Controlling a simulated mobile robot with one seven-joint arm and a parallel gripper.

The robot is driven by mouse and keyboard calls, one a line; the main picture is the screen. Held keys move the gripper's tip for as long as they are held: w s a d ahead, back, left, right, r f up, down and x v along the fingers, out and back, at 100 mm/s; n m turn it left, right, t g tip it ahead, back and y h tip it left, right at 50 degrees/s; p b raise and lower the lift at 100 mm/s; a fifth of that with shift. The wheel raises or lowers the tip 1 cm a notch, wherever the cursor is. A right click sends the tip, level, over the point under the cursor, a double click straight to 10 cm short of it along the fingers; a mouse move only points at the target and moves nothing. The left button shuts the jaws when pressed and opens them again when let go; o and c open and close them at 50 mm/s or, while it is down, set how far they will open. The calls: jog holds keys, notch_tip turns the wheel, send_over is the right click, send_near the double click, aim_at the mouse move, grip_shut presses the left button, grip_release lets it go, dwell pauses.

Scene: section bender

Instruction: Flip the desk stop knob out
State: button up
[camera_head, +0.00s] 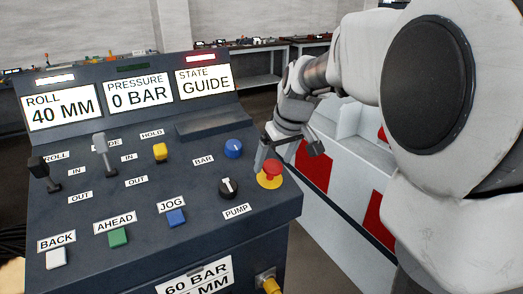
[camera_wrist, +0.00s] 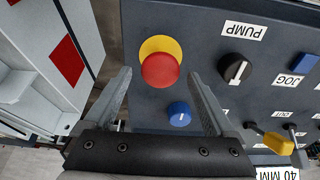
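The desk stop knob is a red mushroom button (camera_head: 271,168) on a round yellow base (camera_head: 270,182), at the right edge of the sloped console. In the wrist view the red knob (camera_wrist: 161,70) shows just beyond the fingertips, roughly centred between them, with its yellow base (camera_wrist: 160,42) behind. My gripper (camera_head: 288,152) is open, with empty space between its two fingers, over the console's right edge near the knob. In the wrist view the gripper (camera_wrist: 160,76) is also wide open. I see no finger closed on the knob; whether a fingertip touches it I cannot tell.
A blue BAR knob (camera_head: 233,148) and black PUMP knob (camera_head: 228,188) sit close to the stop knob. Levers and push buttons fill the console's left and front. Screens read 40 MM, 0 BAR and GUIDE. A white cabinet with red panels (camera_head: 313,168) stands to the right.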

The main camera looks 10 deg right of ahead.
jog(key=v, duration=1.7)
jog(key=shift+r+p, duration=0.25)
jog(key=shift+p, duration=0.2)
